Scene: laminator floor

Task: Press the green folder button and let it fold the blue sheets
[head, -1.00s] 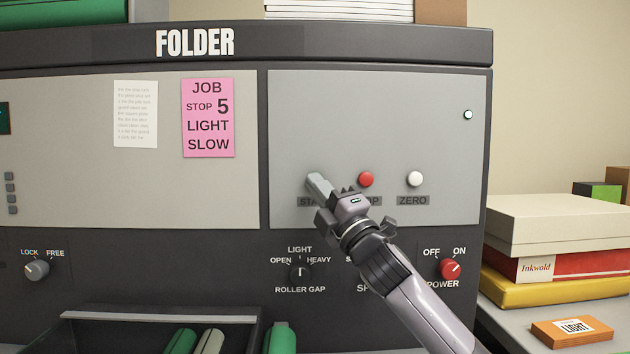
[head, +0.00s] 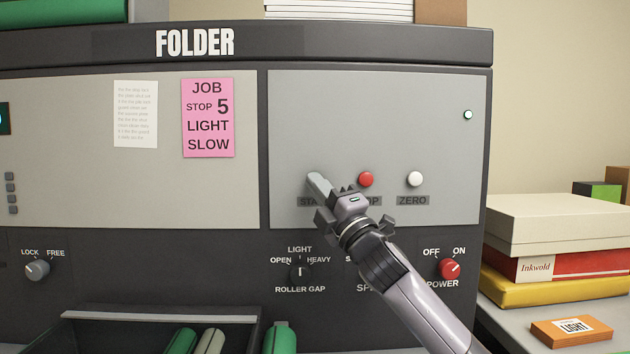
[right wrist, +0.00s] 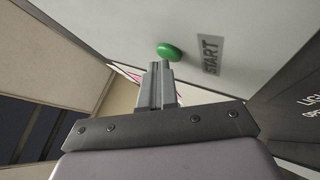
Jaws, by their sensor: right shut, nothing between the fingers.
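The green button (right wrist: 168,51) shows in the right wrist view beside the START label (right wrist: 209,55). In the head view my right gripper hides it. My right gripper (head: 319,184) is shut and empty, with its fingertips at the START spot on the folder's grey panel (head: 380,115). In the right wrist view the fingertips (right wrist: 161,66) reach the button's lower edge; I cannot tell whether they touch it. The folder (head: 195,42) fills most of the head view. No blue sheets are in view. My left gripper is not in view.
A red button (head: 366,179) and a white ZERO button (head: 415,178) sit just right of my gripper. Below are the roller gap knob (head: 300,271) and red power knob (head: 450,268). Boxes (head: 555,222) stand on the right. A pink job card (head: 208,118) reads stop 5, light, slow.

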